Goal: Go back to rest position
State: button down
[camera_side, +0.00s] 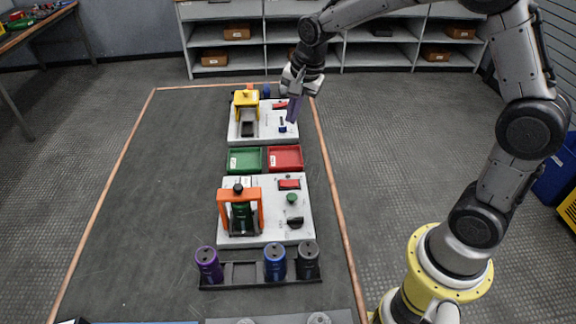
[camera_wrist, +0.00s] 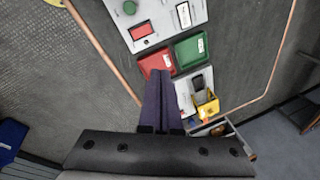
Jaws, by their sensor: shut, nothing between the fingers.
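My gripper (camera_side: 293,112) is raised on the arm above the right side of the far white panel (camera_side: 245,138), pointing down. Its two long dark purple fingers are together and empty. In the wrist view the closed fingers (camera_wrist: 160,76) overlap the red tray. The far panel carries a yellow clamp (camera_side: 246,98), a red switch and a blue part. The near white panel (camera_side: 262,236) carries an orange clamp (camera_side: 256,208) around a dark green cylinder (camera_side: 241,215), a red switch (camera_side: 289,184), a green button (camera_side: 292,198) and a black knob (camera_side: 294,223).
A green tray (camera_side: 245,160) and a red tray (camera_side: 285,158) lie between the panels. A dark rack (camera_side: 245,284) in front holds purple (camera_side: 209,264), blue (camera_side: 275,262) and black (camera_side: 308,259) cylinders. The mat's left side is clear. Shelves (camera_side: 221,42) stand behind.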

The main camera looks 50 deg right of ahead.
jog(key=s+a+r+n+t, duration=0.2)
jog(key=s+r+n+t, duration=0.15)
jog(key=s+r, duration=0.9)
jog(key=s+f+n, duration=0.2)
jog(key=s+n, duration=0.3)
jog(key=s, duration=0.2)
jog(key=s+f+n+g, duration=0.1)
jog(key=s+f+n, duration=0.1)
jog(key=s+n, duration=0.3)
jog(key=s, duration=0.3)
jog(key=shift+a+f+n, duration=0.25)
jog(key=shift+a+n, duration=0.1)
